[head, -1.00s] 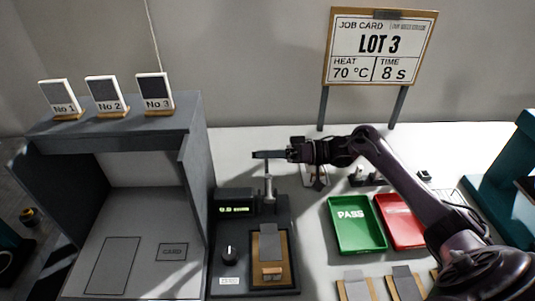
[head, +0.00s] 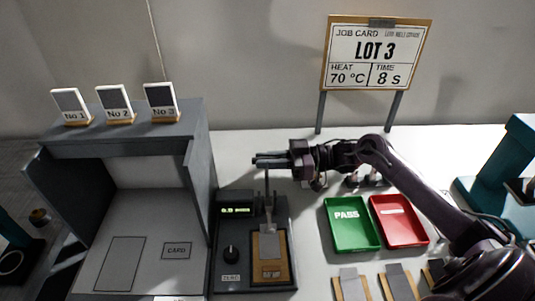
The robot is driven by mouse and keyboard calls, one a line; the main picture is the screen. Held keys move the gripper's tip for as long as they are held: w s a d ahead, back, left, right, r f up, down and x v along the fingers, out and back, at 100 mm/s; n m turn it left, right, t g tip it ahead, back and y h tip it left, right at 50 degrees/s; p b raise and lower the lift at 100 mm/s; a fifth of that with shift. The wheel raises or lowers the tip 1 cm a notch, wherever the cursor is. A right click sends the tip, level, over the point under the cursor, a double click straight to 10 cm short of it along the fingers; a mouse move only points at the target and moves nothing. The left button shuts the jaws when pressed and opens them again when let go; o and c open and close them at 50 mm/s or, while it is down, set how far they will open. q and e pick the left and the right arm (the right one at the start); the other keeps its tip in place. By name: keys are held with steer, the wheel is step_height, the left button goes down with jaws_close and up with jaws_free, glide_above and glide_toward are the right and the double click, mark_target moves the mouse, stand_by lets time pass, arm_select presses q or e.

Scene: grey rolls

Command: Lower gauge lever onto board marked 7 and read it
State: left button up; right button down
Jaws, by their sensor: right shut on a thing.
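The gauge (head: 228,255) is a dark box with a lit green display (head: 237,210), a knob and an upright post with a thin rod (head: 267,188). The display's small digits are hard to read. A board (head: 285,268) with a grey strip lies on the gauge under the post; I cannot read a 7 on it. My right gripper (head: 268,160) is shut on the gauge lever above the post, with the lever mostly hidden by the fingers. The post's foot is close over the board's far end; I cannot tell if it touches. My left gripper is not in view.
A green PASS tray (head: 374,243) and a red tray (head: 427,240) stand to the right. Several strip boards (head: 350,286) lie in front of them. A grey booth (head: 62,215) with three numbered samples stands left. A LOT 3 job card (head: 378,55) stands behind.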

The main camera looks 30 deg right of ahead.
mark_target(270, 200)
steer(key=n, duration=0.1)
steer(key=s+n, duration=0.1)
steer(key=s+a+p, duration=0.1)
steer(key=shift+s+r+n, duration=0.2)
steer(key=shift+r+n, duration=0.15)
steer(key=shift+n, duration=0.05)
steer(key=shift+s+a+n+p, duration=0.2)
steer(key=shift+s+a+n, duration=0.05)
steer(key=shift+s+n, duration=0.25)
steer(key=shift+s+a+n+p, duration=0.15)
steer(key=shift+s+a+n, duration=0.1)
steer(key=shift+s+n, duration=0.25)
steer(key=shift+s+a+n, duration=0.1)
steer(key=shift+n, duration=0.2)
steer(key=shift+s+a+f+p, duration=0.25)
steer(key=shift+s+a+p, duration=0.05)
steer(key=shift+s, duration=0.25)
steer(key=shift+f, duration=0.1)
steer(key=c, duration=1.4)
jaws_free()
steer(key=shift+o, duration=0.2)
steer(key=b+v, duration=0.1)
steer(key=v, duration=0.7)
